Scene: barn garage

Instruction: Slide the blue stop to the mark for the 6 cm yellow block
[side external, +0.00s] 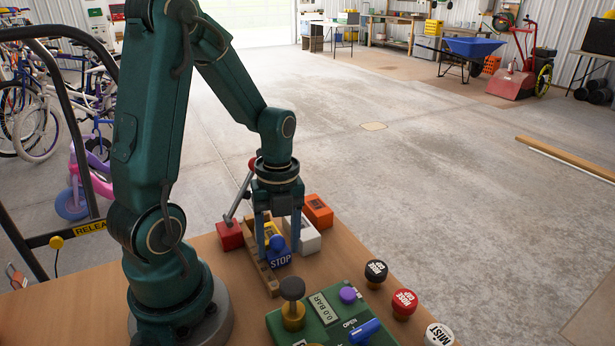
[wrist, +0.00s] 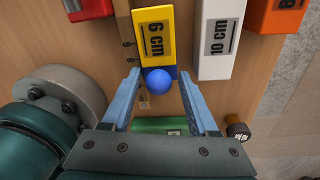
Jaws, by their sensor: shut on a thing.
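The blue stop (side external: 279,260), labelled STOP and topped by a round blue knob, sits at the near end of the yellow block. In the wrist view its ball knob (wrist: 158,83) shows between my fingers. The yellow block (wrist: 156,34), labelled 6 cm, lies directly against or very close to the stop; I cannot tell if they touch. My gripper (side external: 279,250) points down, shut on the blue stop, with one finger on each side.
A red block (side external: 229,235) is left of the rail, with white (side external: 306,239) and orange (side external: 318,211) blocks on the right. A green control panel (side external: 315,320) is close in front. Black (side external: 376,271), red (side external: 404,302) and white (side external: 438,336) caps stand along the table's right edge.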

